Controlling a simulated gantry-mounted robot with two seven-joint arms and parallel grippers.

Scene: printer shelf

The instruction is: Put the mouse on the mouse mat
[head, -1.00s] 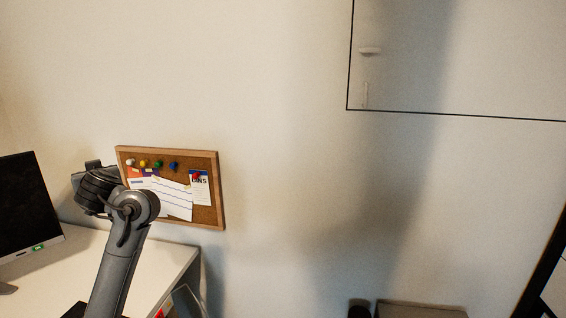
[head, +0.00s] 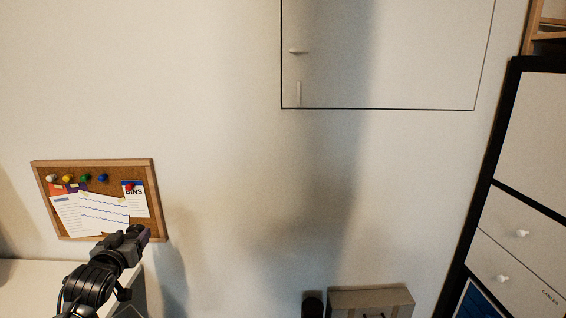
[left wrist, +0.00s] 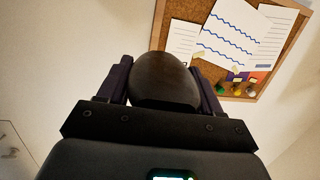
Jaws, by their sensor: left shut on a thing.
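My left gripper (head: 140,236) is raised in front of the cork board at the lower left of the head view. In the left wrist view, my left gripper (left wrist: 165,85) is shut on a dark, rounded mouse (left wrist: 164,78), with one finger on each side of it. The mouse is hard to make out in the head view. The mouse mat shows in neither view. My right gripper is not in view.
A cork board (head: 143,166) with papers and pins hangs on the wall. A white desk (head: 22,275) is at the lower left. A black-framed cabinet (head: 520,180) stands at the right.

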